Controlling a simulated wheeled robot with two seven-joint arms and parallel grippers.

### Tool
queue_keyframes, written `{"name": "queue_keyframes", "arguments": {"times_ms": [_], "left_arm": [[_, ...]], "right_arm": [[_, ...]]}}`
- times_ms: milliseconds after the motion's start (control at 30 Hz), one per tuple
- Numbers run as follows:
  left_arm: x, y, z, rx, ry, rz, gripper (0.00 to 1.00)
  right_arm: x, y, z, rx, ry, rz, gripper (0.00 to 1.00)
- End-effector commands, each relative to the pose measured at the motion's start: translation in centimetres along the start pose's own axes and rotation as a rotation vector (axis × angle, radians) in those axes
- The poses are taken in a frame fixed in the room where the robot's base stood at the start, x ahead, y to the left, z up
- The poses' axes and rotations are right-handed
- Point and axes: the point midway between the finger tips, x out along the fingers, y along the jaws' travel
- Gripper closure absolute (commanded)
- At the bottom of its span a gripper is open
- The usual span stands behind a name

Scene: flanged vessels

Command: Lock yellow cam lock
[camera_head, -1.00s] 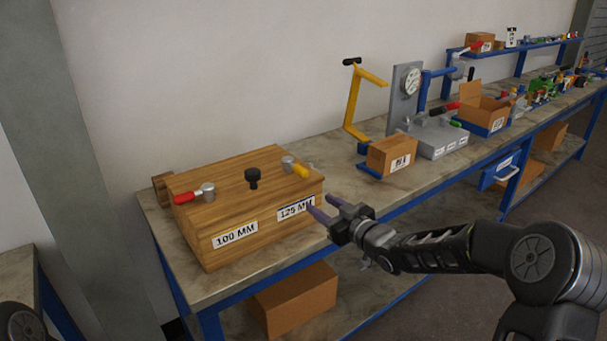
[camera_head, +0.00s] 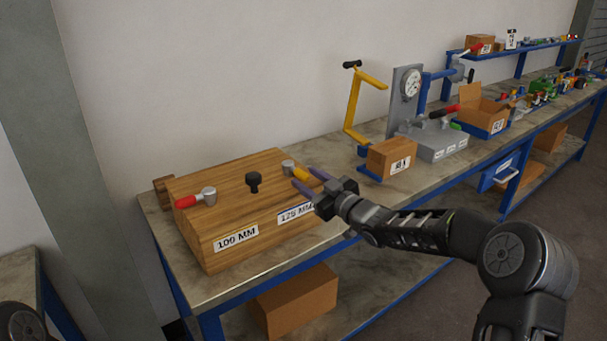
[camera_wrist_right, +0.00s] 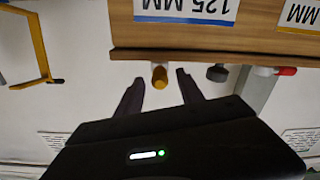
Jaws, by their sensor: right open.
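The yellow cam lock (camera_head: 300,173) has a yellow handle and a grey metal hub (camera_head: 288,166). It is on top of the wooden box at its right end, above the 125 MM label (camera_head: 295,212). My right gripper (camera_head: 310,180) is open, with its two fingers by the yellow handle. In the right wrist view the yellow handle (camera_wrist_right: 159,76) shows end-on between the open fingertips (camera_wrist_right: 160,82); I cannot tell whether they touch it. My left gripper is not in view.
The wooden box (camera_head: 225,215) also carries a red-handled cam lock (camera_head: 195,198) and a black knob (camera_head: 253,181). To the right stand a yellow frame (camera_head: 353,100), a small cardboard box (camera_head: 392,158) and a grey gauge fixture (camera_head: 407,95). Bare bench (camera_head: 345,185) lies between.

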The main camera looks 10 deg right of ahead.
Motion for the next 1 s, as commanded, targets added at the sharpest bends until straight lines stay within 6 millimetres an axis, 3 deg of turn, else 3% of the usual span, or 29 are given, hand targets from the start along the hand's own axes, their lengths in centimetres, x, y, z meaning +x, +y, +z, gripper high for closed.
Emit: {"name": "queue_keyframes", "arguments": {"times_ms": [200,467,1000], "left_arm": [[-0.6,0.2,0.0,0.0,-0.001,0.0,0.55],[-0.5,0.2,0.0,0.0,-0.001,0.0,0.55],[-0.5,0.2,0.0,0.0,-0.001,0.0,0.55]], "right_arm": [[2.1,0.0,-0.1,0.001,0.0,0.0,0.55],[2.2,0.0,0.0,0.0,0.0,0.0,0.55],[2.2,0.0,0.0,0.0,0.0,0.0,0.98]]}}
